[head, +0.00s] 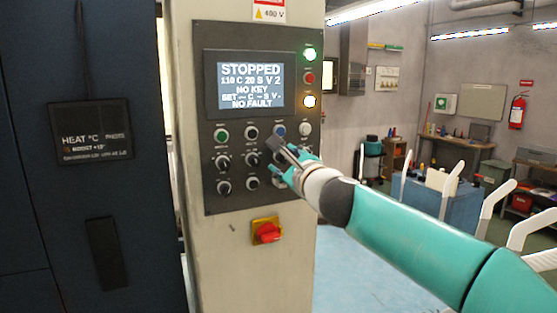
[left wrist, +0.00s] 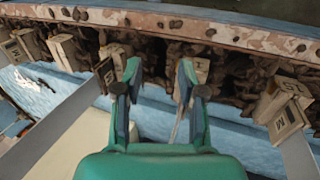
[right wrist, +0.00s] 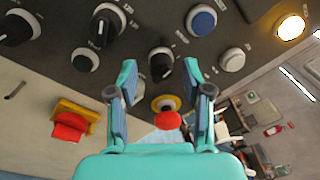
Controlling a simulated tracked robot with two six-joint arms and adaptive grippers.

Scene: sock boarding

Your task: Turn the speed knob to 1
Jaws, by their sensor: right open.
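The grey control panel (head: 238,200) carries several black knobs and round buttons. Their labels are too small to read, so I cannot tell which one is the speed knob. The display (head: 248,84) reads STOPPED, with "V 2" in its second line. My right gripper (head: 276,158) is at the panel's right side, below the blue button (head: 279,130). In the right wrist view it is open, with a black knob (right wrist: 160,65) ahead between its fingertips; I cannot tell whether they touch it. My left gripper (left wrist: 157,78) is open and empty, away from the panel.
A red mushroom button (right wrist: 167,120) on a yellow collar sits close to the right fingers. A red rotary switch (head: 267,232) on a yellow plate is below the panel. Other black knobs (right wrist: 105,27) stand nearby. The left gripper faces a rail with metal blocks (left wrist: 70,50).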

